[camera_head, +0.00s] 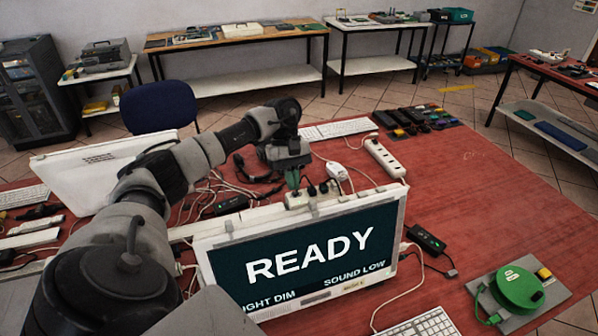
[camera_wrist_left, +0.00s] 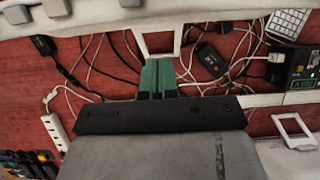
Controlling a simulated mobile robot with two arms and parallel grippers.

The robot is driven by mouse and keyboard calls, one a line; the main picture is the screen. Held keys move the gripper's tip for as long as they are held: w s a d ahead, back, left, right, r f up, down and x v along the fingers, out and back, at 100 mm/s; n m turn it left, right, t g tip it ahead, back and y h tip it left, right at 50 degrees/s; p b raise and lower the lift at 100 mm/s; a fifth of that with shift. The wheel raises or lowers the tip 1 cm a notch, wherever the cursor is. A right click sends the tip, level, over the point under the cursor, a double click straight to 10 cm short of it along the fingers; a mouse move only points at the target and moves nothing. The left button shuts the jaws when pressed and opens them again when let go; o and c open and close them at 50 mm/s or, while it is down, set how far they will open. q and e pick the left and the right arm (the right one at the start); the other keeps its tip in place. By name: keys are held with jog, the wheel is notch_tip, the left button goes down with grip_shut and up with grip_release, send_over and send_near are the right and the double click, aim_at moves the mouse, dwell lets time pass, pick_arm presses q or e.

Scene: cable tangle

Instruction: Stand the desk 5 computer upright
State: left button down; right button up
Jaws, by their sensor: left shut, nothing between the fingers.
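A white-framed computer (camera_head: 310,248) stands upright, slightly tilted, at the front of the red table, its lit screen reading READY. No desk number is legible on it. A second white computer (camera_head: 100,172), seen from behind, leans at the left. My right gripper is out of view.
Cables tangle over the table (camera_head: 480,190) behind the computer. A white power strip (camera_head: 384,158), a black adapter (camera_head: 427,240), a green reel (camera_head: 520,288) and keyboards (camera_head: 340,129) lie around. The table's right side is mostly clear. A blue chair (camera_head: 160,107) stands behind.

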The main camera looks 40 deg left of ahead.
aim_at(301, 207)
pick_arm(q)
jog(key=d+p, duration=0.1)
jog(key=s+d+p, duration=0.2)
jog(key=d, duration=0.1)
jog(key=shift+f, duration=0.4)
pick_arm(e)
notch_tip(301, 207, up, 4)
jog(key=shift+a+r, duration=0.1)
